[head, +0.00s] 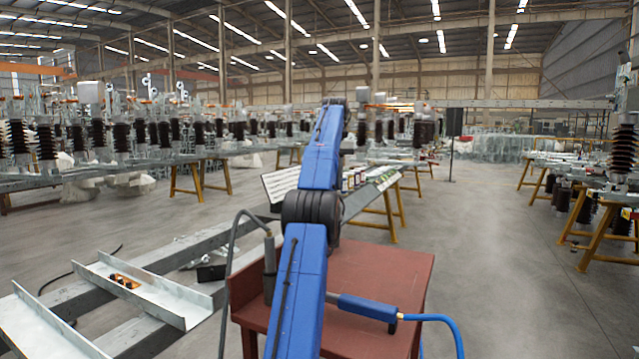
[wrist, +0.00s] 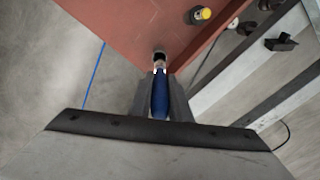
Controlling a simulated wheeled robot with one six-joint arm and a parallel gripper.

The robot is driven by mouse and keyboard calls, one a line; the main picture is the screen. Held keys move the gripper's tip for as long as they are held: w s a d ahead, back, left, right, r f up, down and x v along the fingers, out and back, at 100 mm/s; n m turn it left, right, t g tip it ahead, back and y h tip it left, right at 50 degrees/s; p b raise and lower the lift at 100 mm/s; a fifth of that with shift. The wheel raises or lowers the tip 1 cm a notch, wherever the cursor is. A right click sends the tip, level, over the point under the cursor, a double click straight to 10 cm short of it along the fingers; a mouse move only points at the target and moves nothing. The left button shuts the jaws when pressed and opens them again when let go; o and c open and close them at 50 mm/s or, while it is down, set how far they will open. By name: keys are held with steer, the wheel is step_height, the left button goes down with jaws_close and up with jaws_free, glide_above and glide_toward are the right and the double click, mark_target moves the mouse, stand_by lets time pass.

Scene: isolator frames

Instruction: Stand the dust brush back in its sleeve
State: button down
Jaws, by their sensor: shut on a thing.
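In the wrist view, my gripper (wrist: 160,82) is shut on the blue handle of the dust brush (wrist: 160,97). The handle lies between the two grey fingers, and a pale collar shows beyond it. A small dark round part (wrist: 159,54) shows just past the collar, by the corner of the red table (wrist: 130,25). I cannot tell whether it is the bristles or the mouth of the sleeve, or whether the brush is inside anything. In the head view, my blue arm hides the gripper and the brush.
The red table also shows in the head view (head: 385,275). A blue hose (head: 445,320) hangs at the right. Open floor (head: 520,290) is at the right.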

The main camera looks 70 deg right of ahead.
steer(key=shift+s+f, duration=0.1)
steer(key=shift+f, duration=1.3)
steer(key=shift+f, duration=5.05)
steer(key=c, duration=1.6)
jaws_free()
steer(key=shift+o, duration=0.2)
steer(key=shift+r, duration=0.1)
step_height(320, 180, up, 10)
steer(key=shift+r, duration=0.85)
